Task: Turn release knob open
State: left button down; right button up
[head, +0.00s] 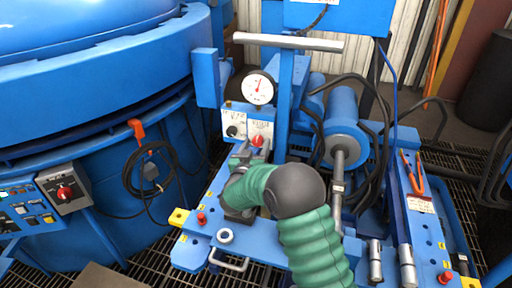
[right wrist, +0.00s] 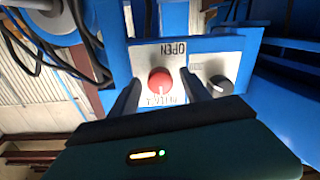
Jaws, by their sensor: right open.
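The red release knob (head: 257,140) sits on a white label plate on the small blue panel below the round gauge. In the right wrist view the red knob (right wrist: 160,80) shows upside down beside the word OPEN, with a white line on its face. My right gripper (head: 250,152) is close in front of the panel. In the right wrist view its two dark fingers (right wrist: 159,84) are apart, one on each side of the red knob. I cannot tell whether they touch it. My left gripper is not in view.
A black knob (right wrist: 220,85) is beside the red one on the same panel. The gauge (head: 258,88) is just above. A large blue furnace vessel (head: 90,150) fills the left. A control box with a red switch (head: 65,193) stands at lower left. Hoses hang at right.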

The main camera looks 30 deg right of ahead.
grip_shut()
jog(key=shift+r, duration=0.1)
